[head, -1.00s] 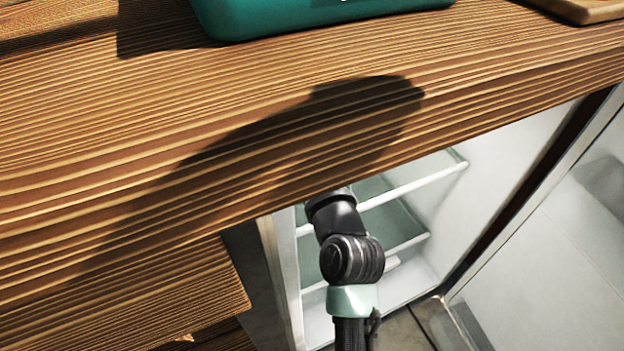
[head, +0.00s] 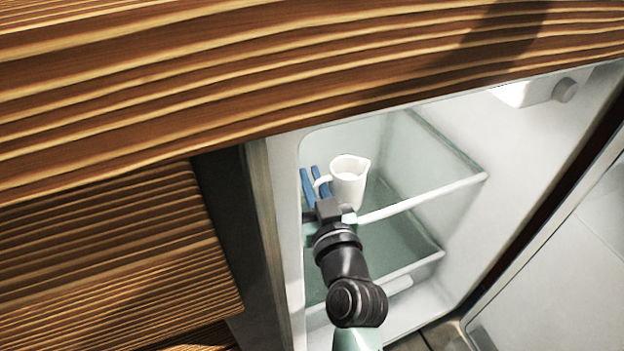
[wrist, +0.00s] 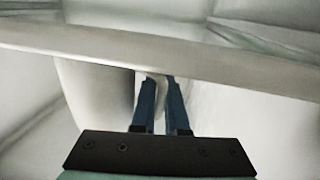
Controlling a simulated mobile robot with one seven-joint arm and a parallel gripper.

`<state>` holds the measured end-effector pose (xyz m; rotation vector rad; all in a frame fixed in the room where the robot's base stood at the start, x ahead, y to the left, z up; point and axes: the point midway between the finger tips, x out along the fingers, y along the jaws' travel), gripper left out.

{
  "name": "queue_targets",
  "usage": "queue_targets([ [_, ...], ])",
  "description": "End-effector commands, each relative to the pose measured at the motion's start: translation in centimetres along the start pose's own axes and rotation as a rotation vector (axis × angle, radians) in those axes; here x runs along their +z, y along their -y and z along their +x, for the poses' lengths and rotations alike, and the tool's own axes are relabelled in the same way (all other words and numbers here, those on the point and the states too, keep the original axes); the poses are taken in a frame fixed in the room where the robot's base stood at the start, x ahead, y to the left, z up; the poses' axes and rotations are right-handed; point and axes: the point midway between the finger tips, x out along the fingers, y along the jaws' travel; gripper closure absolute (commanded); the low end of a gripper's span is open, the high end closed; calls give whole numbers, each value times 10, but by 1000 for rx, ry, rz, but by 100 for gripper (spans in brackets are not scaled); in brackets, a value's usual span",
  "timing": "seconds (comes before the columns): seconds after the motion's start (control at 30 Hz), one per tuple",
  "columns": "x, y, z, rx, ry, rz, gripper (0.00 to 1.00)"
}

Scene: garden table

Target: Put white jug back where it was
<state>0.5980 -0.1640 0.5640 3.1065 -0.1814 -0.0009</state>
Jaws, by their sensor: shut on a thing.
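The white jug (head: 349,184) is inside the open fridge in the head view, upright, at the upper glass shelf. Its handle is on the left side and its spout points right. My gripper (head: 317,181) reaches into the fridge with its blue fingers at the jug's handle, shut on it. In the wrist view the blue fingers of my gripper (wrist: 157,82) close around a pale handle, with the white jug (wrist: 205,105) beside them to the right. I cannot tell whether the jug's base touches the shelf.
The upper glass shelf (head: 425,208) has a white front rail, which crosses close ahead in the wrist view (wrist: 225,65). A lower shelf (head: 415,267) lies beneath. The wooden table top (head: 150,95) overhangs the fridge. The fridge door (head: 560,260) stands open at right.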

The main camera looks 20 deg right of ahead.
Motion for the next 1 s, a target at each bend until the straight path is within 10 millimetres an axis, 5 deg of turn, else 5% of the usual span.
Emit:
queue_targets([
  [0.07,2,0,0,1,-3,-1,100],
  [0.1,2,0,0,0,0,0,83],
  [0.23,2,0,0,0,0,0,60],
  [0.63,-1,0,-3,1,1,0,59],
  [1.0,0,0,-68,1,4,1,59],
])
